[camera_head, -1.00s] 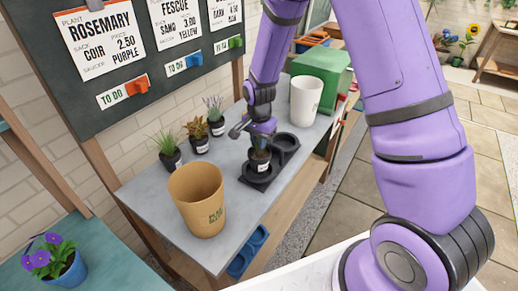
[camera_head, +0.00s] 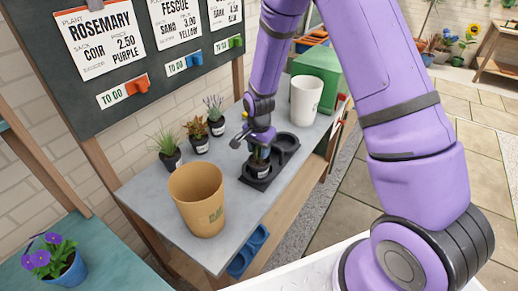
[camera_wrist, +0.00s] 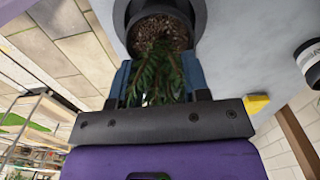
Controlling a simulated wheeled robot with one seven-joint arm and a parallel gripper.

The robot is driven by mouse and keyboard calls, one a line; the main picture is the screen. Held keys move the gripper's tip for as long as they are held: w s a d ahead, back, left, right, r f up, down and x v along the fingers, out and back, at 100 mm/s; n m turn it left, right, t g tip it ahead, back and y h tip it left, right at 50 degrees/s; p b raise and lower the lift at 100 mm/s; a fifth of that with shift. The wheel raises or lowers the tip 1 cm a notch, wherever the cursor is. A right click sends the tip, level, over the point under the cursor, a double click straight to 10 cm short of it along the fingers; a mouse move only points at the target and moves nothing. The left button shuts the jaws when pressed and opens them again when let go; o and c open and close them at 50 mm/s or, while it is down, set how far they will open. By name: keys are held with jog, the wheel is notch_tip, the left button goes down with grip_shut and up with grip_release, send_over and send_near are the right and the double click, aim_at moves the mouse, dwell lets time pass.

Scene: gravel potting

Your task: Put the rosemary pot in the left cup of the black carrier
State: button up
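The black carrier (camera_head: 290,139) lies on the grey bench with its cups in a row running away from me. The rosemary pot (camera_head: 258,166), dark with a white label, is upright at the carrier's near, left end, low in or just over that cup; I cannot tell whether it rests on the bottom. My gripper (camera_head: 260,151) points down and is shut on the pot. In the wrist view the blue fingers flank the green rosemary foliage (camera_wrist: 158,75), with soil inside a dark round rim (camera_wrist: 160,32). The fingertips are partly hidden.
A tan pot (camera_head: 197,200) stands left of the carrier, and a white pot (camera_head: 306,100) stands behind it. Several small potted plants (camera_head: 197,136) line the back of the bench. A blue tray (camera_head: 248,251) is at the front edge. A green box (camera_head: 318,70) is at the far end.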

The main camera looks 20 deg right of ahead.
notch_tip(320, 180, up, 13)
jog(key=shift+f, duration=0.2)
jog(key=s+d+r+n+t, duration=0.1)
jog(key=s+d+r+n, duration=0.1)
jog(key=s+r, duration=0.5)
jog(key=s+d+r+n+t, duration=0.1)
jog(key=s+d+r+n, duration=0.2)
jog(key=r, duration=0.7)
jog(key=s+d+r+n+t, duration=0.1)
jog(key=s+r+n, duration=0.2)
jog(key=s, duration=0.6)
jog(key=s+d+r+n+t, duration=0.1)
jog(key=s+r, duration=0.4)
jog(key=s, duration=0.5)
jog(key=shift+s+r+n+t, duration=0.25)
jog(key=shift+n+t, duration=0.35)
jog(key=shift+n, duration=0.3)
